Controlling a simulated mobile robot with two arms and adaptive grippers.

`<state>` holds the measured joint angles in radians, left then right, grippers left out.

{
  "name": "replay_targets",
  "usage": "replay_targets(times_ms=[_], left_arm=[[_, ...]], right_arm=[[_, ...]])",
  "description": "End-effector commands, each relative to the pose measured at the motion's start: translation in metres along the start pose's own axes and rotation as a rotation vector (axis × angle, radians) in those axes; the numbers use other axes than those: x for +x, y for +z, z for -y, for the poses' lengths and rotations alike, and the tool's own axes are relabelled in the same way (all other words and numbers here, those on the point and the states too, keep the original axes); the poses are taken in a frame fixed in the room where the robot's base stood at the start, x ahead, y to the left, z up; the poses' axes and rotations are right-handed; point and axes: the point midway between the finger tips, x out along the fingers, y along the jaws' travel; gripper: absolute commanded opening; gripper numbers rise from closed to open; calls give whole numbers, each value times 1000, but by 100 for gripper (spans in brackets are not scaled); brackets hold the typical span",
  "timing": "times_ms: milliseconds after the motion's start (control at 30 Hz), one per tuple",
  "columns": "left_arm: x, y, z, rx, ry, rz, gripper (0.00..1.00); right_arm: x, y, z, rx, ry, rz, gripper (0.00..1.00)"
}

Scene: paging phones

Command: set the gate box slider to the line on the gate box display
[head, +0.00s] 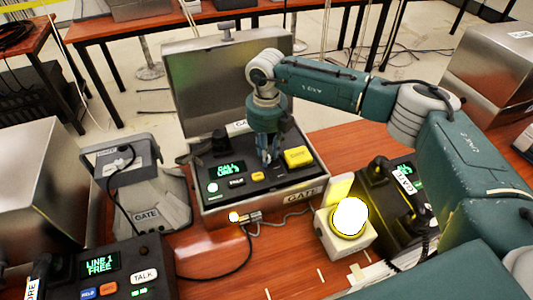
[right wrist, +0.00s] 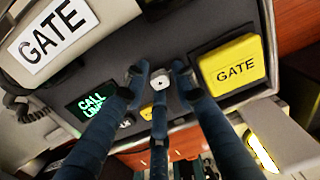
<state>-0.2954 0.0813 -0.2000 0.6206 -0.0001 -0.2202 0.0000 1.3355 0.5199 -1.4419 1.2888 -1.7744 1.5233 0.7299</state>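The gate box is an open grey case (head: 297,193) labelled GATE, its lid raised behind. Its display (head: 228,168) shows green text, CALL above LINE; I cannot read the digit surely. The display also shows in the right wrist view (right wrist: 90,108), partly covered by a finger. A small white knob (right wrist: 160,78), apparently the slider's, sits on the dark panel. My right gripper (head: 268,158) points down over the panel. In the right wrist view its fingertips (right wrist: 158,82) stand apart around the knob, with gaps at the sides; contact is unclear. My left gripper is not in view.
A yellow GATE block (head: 298,157) sits on the panel close right of the gripper. A lit round lamp (head: 350,217) and a dark phone (head: 395,205) stand at right. A grey GATE phone stand (head: 140,185) and a LINE 1 FREE box (head: 100,264) are at left.

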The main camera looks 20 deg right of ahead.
Motion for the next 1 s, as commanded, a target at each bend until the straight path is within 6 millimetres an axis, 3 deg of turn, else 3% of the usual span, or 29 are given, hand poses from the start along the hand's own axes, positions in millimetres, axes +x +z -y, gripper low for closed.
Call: replay_targets(times_ms=[33,167,233,333,433,800,1000], left_arm=[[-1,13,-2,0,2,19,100],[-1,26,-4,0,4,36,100],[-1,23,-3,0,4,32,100],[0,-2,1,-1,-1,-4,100],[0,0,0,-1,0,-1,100],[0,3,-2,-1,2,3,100],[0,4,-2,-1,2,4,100]], right_arm=[[-2,2,-2,0,5,7,36],[-1,1,-2,-2,4,3,36],[-1,0,-2,-2,4,2,36],[-2,0,-2,-3,4,1,36],[-11,0,-2,-3,4,2,36],[-86,2,-2,-2,5,5,36],[-113,1,-2,-2,5,3,36]])
